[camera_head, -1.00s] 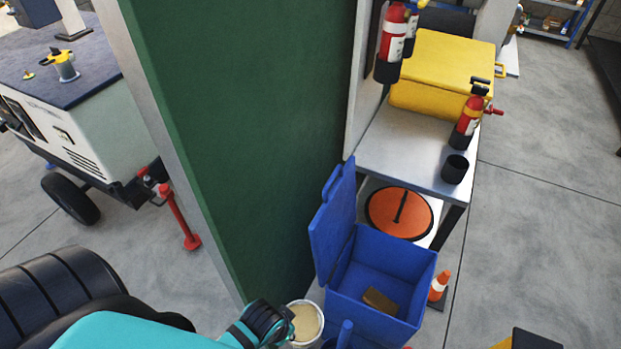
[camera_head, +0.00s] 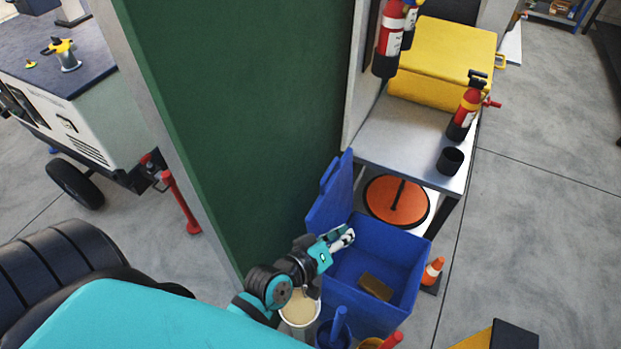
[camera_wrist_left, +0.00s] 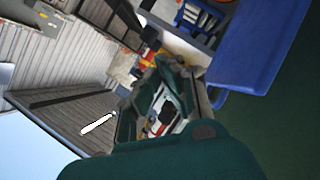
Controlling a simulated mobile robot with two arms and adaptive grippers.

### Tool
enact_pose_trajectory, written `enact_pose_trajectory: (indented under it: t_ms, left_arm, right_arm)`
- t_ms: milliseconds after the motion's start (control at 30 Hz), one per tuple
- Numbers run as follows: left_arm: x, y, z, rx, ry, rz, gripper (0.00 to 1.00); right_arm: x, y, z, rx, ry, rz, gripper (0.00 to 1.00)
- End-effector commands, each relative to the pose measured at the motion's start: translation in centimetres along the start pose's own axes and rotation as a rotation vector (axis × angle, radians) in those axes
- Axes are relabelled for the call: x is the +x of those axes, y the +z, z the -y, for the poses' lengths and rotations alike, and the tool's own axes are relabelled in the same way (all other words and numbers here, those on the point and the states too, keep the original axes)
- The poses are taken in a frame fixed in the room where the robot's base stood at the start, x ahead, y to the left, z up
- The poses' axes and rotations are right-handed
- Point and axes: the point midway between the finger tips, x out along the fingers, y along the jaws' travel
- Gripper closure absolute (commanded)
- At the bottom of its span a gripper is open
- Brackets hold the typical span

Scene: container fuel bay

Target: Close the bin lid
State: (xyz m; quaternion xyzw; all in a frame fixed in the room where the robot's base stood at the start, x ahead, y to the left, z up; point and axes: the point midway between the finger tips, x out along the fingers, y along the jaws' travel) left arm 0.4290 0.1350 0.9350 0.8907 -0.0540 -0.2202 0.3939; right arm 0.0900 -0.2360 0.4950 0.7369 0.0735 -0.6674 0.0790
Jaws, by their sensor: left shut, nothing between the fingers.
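The blue bin (camera_head: 405,262) stands on the floor with its lid (camera_head: 328,196) open, standing upright along its left side near the green wall. A brown block (camera_head: 375,286) lies inside the bin. My left gripper (camera_head: 349,237) is shut and empty, above the bin's left edge and just in front of the lid's lower part. I cannot tell if it touches the lid. In the left wrist view, a blue panel (camera_wrist_left: 258,45), which looks like the lid, is at the upper right, beside the gripper (camera_wrist_left: 165,108). My right gripper is not in view.
A green container door (camera_head: 240,120) stands left of the bin. A metal table (camera_head: 400,137) with a yellow case (camera_head: 445,60) and a fire extinguisher (camera_head: 465,108) stands behind. A traffic cone (camera_head: 432,271) is to the right. A pale-filled bucket (camera_head: 300,308) is below my left arm.

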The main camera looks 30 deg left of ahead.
Motion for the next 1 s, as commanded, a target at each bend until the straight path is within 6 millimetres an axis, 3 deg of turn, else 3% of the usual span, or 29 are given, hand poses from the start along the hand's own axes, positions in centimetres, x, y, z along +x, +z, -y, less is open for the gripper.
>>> enact_pose_trajectory:
  t_ms: [133, 300, 400, 633, 1000]
  left_arm:
    - [1.2, -3.4, 1.3, -0.309, 0.069, -0.292, 1.0]
    - [0.2, -6.2, 4.7, -0.57, 0.094, -0.585, 1.0]
    - [-0.7, -6.9, 6.3, -0.658, 0.094, -0.699, 1.0]
    - [-0.8, -8.0, 7.8, -0.717, 0.094, -0.788, 1.0]
    - [3.8, -12.3, 8.8, -0.714, 0.096, -0.787, 1.0]
  right_arm:
    - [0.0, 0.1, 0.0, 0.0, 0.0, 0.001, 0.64]
    - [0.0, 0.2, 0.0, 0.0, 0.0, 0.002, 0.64]
    - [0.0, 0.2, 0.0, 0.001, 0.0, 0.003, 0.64]
    - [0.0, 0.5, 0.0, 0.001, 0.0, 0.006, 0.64]
    - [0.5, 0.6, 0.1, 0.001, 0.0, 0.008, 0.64]
